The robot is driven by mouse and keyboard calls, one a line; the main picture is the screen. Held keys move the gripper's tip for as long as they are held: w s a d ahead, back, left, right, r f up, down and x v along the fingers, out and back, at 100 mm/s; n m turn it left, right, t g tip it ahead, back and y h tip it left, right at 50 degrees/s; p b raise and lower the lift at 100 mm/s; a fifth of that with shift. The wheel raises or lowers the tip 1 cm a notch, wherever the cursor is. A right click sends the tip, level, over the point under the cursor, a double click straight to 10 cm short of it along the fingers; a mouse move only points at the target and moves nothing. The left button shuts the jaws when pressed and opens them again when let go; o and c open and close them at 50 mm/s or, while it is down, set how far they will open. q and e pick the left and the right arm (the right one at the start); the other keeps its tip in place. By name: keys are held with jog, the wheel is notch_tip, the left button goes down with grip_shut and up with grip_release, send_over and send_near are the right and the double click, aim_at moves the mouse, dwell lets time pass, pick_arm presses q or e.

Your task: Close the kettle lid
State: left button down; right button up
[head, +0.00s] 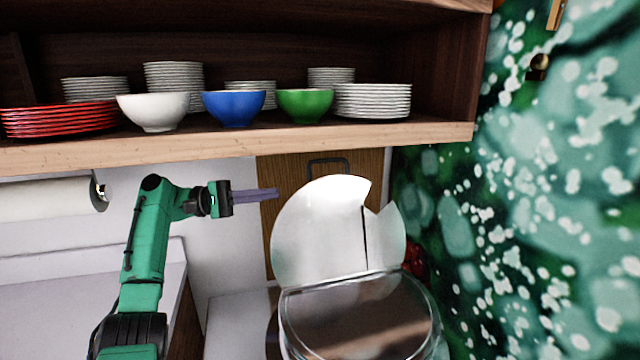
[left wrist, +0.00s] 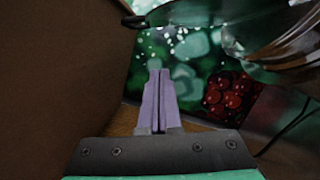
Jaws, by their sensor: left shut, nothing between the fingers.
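The shiny metal kettle (head: 365,315) stands at the lower middle of the head view. In the left wrist view the shut fingers (left wrist: 158,80) point forward, with curved metal (left wrist: 285,35) at the upper right. My right gripper is not in view.
A wooden shelf (head: 300,136) overhangs above, bearing stacked plates and a white (head: 153,112), a blue (head: 234,108) and a green bowl (head: 305,105). A wooden board (head: 285,170) is behind the lid. A paper roll (head: 45,198) hangs left. Red round things (left wrist: 230,95) sit behind.

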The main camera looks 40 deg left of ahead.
aim_at(312, 189)
pick_arm(q)
jog(key=w+d+p, duration=0.1)
jog(key=d+p, duration=0.1)
jog(key=d, duration=0.1)
jog(key=w+d+r+p, duration=0.1)
jog(key=d+p, duration=0.1)
jog(key=d, duration=0.1)
jog(key=w+d+r+p, duration=0.1)
jog(key=w+d+p, duration=0.1)
jog(key=d, duration=0.1)
jog(key=shift+d+r, duration=0.25)
jog(key=shift+d, duration=0.05)
jog(key=shift+s+d+r, duration=0.1)
jog(key=shift+s+d, duration=0.15)
jog(key=shift+s, duration=0.15)
jog(key=shift+w, duration=0.25)
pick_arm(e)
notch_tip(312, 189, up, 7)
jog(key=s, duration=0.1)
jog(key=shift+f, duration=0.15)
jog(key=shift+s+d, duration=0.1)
